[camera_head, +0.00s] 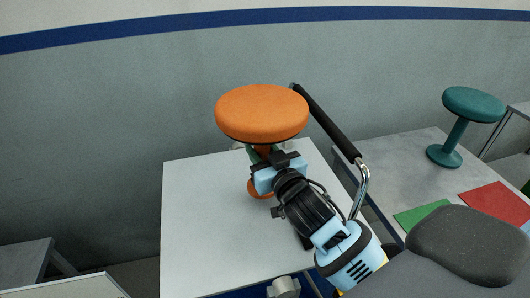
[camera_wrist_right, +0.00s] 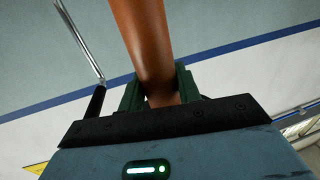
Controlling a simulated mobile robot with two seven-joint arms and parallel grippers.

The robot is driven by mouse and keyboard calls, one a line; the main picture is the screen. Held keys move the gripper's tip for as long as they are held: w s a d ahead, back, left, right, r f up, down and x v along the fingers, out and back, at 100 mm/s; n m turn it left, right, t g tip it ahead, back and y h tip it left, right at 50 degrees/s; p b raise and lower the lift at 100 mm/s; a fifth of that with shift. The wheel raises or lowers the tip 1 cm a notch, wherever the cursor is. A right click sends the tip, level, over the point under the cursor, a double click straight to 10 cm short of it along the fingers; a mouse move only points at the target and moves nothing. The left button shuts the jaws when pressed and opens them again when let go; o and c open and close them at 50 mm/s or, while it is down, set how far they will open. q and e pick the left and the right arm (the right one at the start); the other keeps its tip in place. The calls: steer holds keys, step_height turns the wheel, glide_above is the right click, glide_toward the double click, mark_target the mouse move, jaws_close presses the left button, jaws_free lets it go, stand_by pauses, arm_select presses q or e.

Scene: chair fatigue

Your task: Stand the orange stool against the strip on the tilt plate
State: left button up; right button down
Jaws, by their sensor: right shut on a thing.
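The orange stool (camera_head: 262,112) is upright over the white tilt plate (camera_head: 200,215) in the head view, its round seat on top. Part of its round base (camera_head: 258,190) shows below my right gripper (camera_head: 268,160). That gripper is shut on the stool's stem, below the seat. In the right wrist view the orange stem (camera_wrist_right: 145,40) runs between the green fingers of the right gripper (camera_wrist_right: 160,95). I cannot tell whether the base touches the plate. The strip cannot be made out clearly; the seat and my arm cover parts of the plate. My left gripper is not in view.
A black-padded rail (camera_head: 328,125) with a chrome bend runs along the plate's right side, close to my right arm. A teal stool (camera_head: 473,104) stands on a grey table at right, near red (camera_head: 497,204) and green (camera_head: 420,214) patches. The plate's left part is clear.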

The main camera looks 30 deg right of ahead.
step_height(320, 180, down, 3)
steer(key=shift+w+r, duration=0.1)
stand_by(0.3)
steer(key=shift+f+b, duration=0.2)
steer(key=shift+b, duration=0.1)
steer(key=c, duration=1.4)
jaws_free()
steer(key=shift+f, duration=0.3)
steer(key=shift+c, duration=0.2)
steer(key=o, duration=0.4)
steer(key=shift+o, duration=0.2)
